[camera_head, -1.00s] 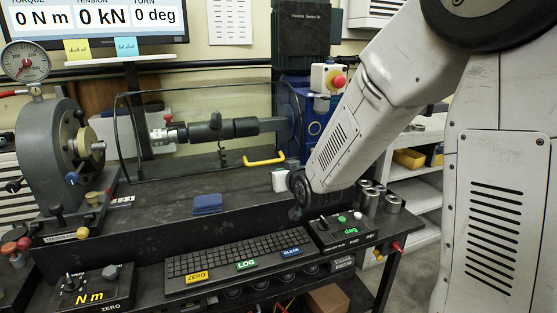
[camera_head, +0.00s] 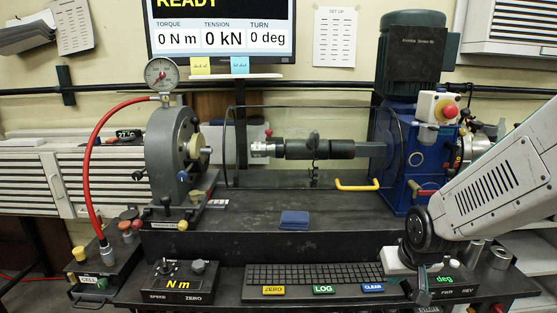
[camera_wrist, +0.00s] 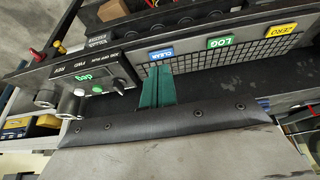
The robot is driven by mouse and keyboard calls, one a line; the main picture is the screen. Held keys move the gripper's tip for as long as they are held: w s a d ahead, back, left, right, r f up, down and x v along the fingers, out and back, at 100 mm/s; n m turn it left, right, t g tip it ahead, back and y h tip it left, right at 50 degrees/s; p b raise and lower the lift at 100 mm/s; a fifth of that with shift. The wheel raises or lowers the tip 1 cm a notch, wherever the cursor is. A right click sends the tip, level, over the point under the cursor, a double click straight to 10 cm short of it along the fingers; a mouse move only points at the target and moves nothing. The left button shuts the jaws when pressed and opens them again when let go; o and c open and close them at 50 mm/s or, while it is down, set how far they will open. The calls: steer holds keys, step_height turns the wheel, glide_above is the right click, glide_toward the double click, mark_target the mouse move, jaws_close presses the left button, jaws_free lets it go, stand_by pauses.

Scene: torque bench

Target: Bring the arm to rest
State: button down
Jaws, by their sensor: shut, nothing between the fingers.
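My arm (camera_head: 490,190) reaches in from the right, its wrist bent down over the right front of the bench. My gripper shows in the wrist view (camera_wrist: 157,87) as two green fingers shut together, with nothing between them. They appear above the dark bench strip, between the keyboard (camera_wrist: 235,62) and the "deg" control box (camera_wrist: 85,83). Contact with the bench cannot be told. In the head view, the fingers are hard to make out below the wrist.
The torque machine has a grey dial head (camera_head: 172,150), a clear guard around the shaft and a blue motor housing (camera_head: 405,150). A blue pad (camera_head: 294,220) lies on the bench. The screen (camera_head: 222,30) reads READY and zeros. Metal cups (camera_wrist: 45,97) stand by the control box.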

steer(key=s+r+g, duration=0.1)
steer(key=s+r, duration=0.6)
steer(key=s, duration=0.4)
steer(key=s+r+g, duration=0.2)
steer(key=s+r, duration=0.5)
steer(key=s, duration=0.4)
steer(key=shift+r, duration=0.35)
